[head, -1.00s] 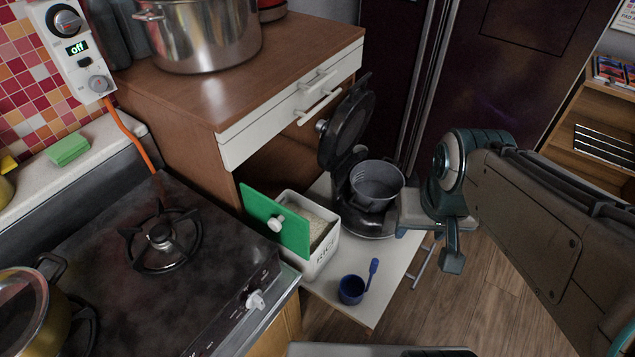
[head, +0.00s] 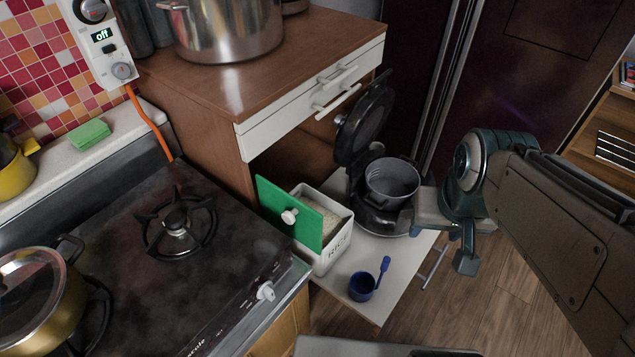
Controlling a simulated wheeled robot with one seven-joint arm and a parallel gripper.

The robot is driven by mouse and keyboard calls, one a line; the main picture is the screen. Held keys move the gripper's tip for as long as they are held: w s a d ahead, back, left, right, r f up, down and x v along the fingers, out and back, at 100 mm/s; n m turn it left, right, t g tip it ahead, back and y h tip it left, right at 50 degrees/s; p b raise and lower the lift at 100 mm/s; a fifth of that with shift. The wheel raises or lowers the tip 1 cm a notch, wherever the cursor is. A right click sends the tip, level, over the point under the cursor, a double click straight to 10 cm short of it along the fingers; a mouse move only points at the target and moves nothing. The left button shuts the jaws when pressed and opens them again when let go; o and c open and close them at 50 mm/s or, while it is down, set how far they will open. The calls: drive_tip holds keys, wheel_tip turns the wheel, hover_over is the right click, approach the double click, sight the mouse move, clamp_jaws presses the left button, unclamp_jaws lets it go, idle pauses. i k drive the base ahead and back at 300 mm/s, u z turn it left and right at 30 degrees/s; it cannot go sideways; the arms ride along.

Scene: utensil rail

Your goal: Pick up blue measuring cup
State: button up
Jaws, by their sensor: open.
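The blue measuring cup (head: 362,287) stands on the front part of the white pull-out shelf (head: 397,275), its handle pointing up and to the right. My gripper (head: 462,262) is at the right, beyond the shelf's right edge and apart from the cup. It is open, and I see nothing in it. Part of it is hidden behind my own wrist.
A white rice container (head: 335,252) with a green lid (head: 290,213) tilted up stands just behind the cup. An open rice cooker (head: 385,210) with a grey pot is further back. The stove (head: 150,280) is at left. Wooden floor (head: 500,305) is free at right.

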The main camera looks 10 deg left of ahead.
sight(362, 284)
drive_tip(key=u, duration=0.05)
drive_tip(key=k, duration=1.05)
drive_tip(key=z, duration=0.8)
drive_tip(key=i, duration=1.05)
drive_tip(key=u, duration=0.45)
